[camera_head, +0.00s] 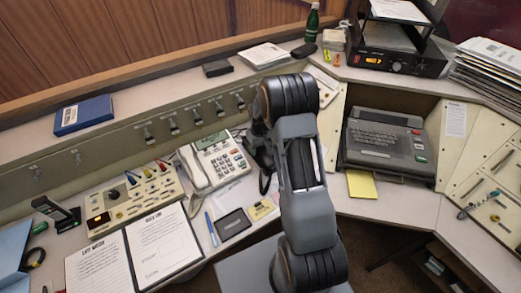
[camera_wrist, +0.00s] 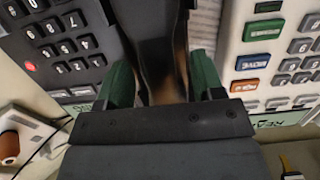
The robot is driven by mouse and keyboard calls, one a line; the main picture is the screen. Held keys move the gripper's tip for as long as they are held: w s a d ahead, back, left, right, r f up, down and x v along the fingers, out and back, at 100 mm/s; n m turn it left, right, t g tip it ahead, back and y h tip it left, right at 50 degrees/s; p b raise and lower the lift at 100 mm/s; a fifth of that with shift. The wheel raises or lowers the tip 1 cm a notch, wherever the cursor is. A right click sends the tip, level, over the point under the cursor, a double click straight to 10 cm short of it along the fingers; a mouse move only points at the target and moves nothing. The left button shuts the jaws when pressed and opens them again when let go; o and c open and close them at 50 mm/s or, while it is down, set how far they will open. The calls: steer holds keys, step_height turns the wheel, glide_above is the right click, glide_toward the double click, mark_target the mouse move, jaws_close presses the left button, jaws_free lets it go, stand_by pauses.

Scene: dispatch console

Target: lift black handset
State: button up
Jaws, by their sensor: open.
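The black handset (camera_wrist: 150,25) runs up the middle of the wrist view as a dark bar on the black phone (camera_wrist: 62,48), whose keypad shows at the left. My gripper (camera_wrist: 162,80) is open, with a dark green finger on each side of the handset. I cannot tell whether either finger touches it, and the near part of the handset is hidden by the gripper. In the head view, my arm covers most of the black phone (camera_head: 258,152), with only its left edge and cord showing. My gripper is hidden there.
A white desk phone (camera_head: 212,160) stands close on the left of the black phone; its coloured keys show in the wrist view (camera_wrist: 278,45). A switch panel (camera_head: 135,197), clipboards and a dark pad (camera_head: 233,224) lie left and in front. A grey keyboard terminal (camera_head: 383,140) stands right.

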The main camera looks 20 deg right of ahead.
steer(key=shift+c, duration=0.2)
steer(key=c, duration=1)
steer(key=shift+r, duration=0.1)
steer(key=shift+c, duration=0.2)
steer(key=shift+r, duration=0.3)
step_height(320, 180, up, 2)
steer(key=shift+r+b, duration=0.15)
steer(key=shift+b, duration=0.3)
steer(key=s+a+r+p, duration=0.1)
steer(key=s+a+r, duration=0.4)
steer(key=r, duration=0.2)
steer(key=s+a+r+p, duration=0.1)
steer(key=s+a+r, duration=0.3)
steer(key=r, duration=0.3)
steer(key=shift+s+a+r, duration=0.4)
steer(key=shift+s, duration=0.1)
